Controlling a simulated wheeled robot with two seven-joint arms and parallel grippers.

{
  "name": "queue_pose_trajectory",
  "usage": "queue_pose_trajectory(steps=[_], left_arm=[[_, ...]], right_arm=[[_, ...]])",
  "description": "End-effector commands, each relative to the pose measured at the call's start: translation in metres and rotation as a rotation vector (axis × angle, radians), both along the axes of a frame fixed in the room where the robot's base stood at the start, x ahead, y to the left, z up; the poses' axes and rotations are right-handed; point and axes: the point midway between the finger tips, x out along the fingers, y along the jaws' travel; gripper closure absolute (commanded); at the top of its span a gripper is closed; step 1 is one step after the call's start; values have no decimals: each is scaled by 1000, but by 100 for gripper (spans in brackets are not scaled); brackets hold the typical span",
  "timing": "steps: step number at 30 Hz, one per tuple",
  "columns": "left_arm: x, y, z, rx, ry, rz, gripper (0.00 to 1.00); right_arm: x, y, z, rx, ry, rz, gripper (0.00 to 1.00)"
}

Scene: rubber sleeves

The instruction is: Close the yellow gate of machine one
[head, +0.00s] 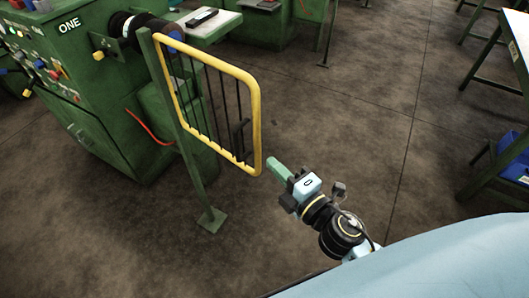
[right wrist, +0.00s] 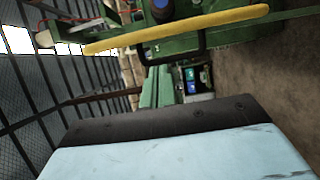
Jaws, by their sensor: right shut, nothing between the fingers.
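The yellow gate (head: 257,110) has a yellow tube frame with dark bars and hangs from a green post (head: 180,120). It stands swung out from machine one (head: 60,90), the green machine marked ONE at the upper left. A dark handle (head: 238,137) is on its free side. My right gripper (head: 272,165) has green fingers, shut and empty, just right of the gate's lower free corner; I cannot tell whether they touch. The right wrist view shows the gate's yellow frame (right wrist: 175,32) across the top, beyond the green fingers (right wrist: 157,88). My left gripper is not in view.
The post's foot plate (head: 212,219) is on the dark floor. A green table with a blue bin (head: 513,155) stands at the right. Another green machine (head: 262,25) is at the back. Open floor (head: 350,110) lies right of the gate.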

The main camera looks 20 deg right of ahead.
Motion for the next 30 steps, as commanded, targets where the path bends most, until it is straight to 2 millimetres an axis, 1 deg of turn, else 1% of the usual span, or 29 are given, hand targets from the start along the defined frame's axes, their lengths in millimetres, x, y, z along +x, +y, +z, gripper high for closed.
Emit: queue_pose_trajectory(steps=[9,15,18,21,30], left_arm=[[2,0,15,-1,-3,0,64],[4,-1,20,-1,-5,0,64],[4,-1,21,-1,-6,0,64],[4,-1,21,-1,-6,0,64],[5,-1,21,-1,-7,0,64]], right_arm=[[50,12,2,1,-1,0,100],[78,19,1,3,1,-2,100],[86,21,0,3,2,-1,100],[90,22,0,2,3,-1,100],[91,22,-1,3,3,-1,100]])
